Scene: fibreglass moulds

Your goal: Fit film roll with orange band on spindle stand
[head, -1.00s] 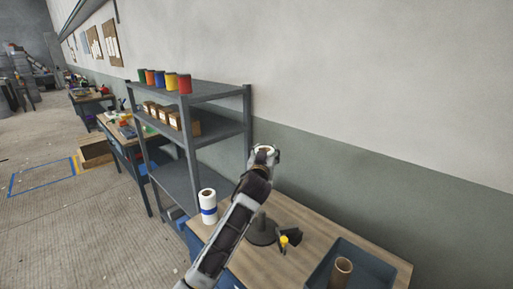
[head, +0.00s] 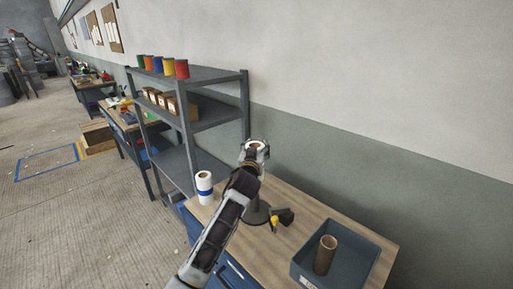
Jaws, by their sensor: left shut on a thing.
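My left gripper (head: 253,156) is shut on a film roll (head: 254,146), whose pale top end with a brown core shows between the fingers. The gripper and arm hide most of this roll, so I cannot see its band. The spindle stand (head: 257,214) is on the workbench, its dark round base and part of a grey post showing below the gripper. The held roll appears above the stand; I cannot tell whether it is around the spindle. My right gripper is out of view.
A white roll with a blue band (head: 205,190) stands on the bench (head: 300,205) at left. Beside the stand lies a black and yellow tool (head: 279,218). A blue bin (head: 361,263) with a cardboard tube (head: 325,254) is at right. Grey shelving (head: 215,121) rises behind.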

